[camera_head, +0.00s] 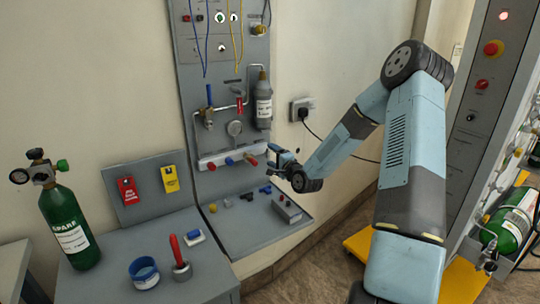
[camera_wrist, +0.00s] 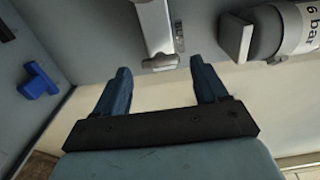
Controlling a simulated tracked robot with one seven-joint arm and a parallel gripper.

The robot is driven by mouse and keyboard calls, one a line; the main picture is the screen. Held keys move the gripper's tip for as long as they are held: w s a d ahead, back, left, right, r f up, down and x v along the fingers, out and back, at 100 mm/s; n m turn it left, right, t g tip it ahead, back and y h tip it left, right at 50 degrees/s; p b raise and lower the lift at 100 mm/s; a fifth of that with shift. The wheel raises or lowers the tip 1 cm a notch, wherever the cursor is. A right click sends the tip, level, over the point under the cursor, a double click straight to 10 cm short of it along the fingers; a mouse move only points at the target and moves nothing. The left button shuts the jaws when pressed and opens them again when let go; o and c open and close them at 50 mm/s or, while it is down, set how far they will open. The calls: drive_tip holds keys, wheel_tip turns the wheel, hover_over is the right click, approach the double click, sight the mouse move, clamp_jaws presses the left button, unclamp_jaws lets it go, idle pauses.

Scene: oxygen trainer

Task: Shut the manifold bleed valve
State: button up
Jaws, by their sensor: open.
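A pale manifold bar (camera_head: 238,151) is fixed low on the grey wall panel, with a red knob (camera_head: 211,166), a blue knob (camera_head: 229,161) and another red knob (camera_head: 253,161) along its front. I cannot tell which part is the bleed valve; no label is readable. My gripper (camera_head: 275,160) is at the right end of the manifold, close to the right red knob. In the wrist view my gripper (camera_wrist: 160,70) has its blue fingers apart with nothing between them. A pale bar end (camera_wrist: 155,28) lies just beyond the fingertips.
A grey bottle (camera_head: 264,100) hangs above the manifold; a cylinder labelled "6 bar" (camera_wrist: 292,28) shows in the wrist view. A shelf (camera_head: 240,240) below holds small fittings, including a blue one (camera_wrist: 38,80). A green cylinder (camera_head: 70,225) stands left.

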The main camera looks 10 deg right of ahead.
drive_tip(key=v, duration=1)
drive_tip(key=shift+s+d, duration=0.25)
drive_tip(key=shift+s, duration=0.05)
drive_tip(key=shift+a, duration=0.1)
drive_tip(key=s+a+r+n+g+h, duration=0.1)
drive_tip(key=s+r+n+g+h, duration=0.75)
drive_tip(key=s+r, duration=0.65)
drive_tip(key=s+a+r+n+g+y, duration=0.1)
drive_tip(key=s+r+n, duration=0.2)
drive_tip(key=s, duration=0.7)
drive_tip(key=s+a+r+n+g+y, duration=0.2)
drive_tip(key=s+r+n, duration=0.1)
drive_tip(key=s, duration=0.8)
drive_tip(key=shift+a+r, duration=0.25)
drive_tip(key=shift+r, duration=0.65)
drive_tip(key=shift+s, duration=0.1)
drive_tip(key=shift+c, duration=0.2)
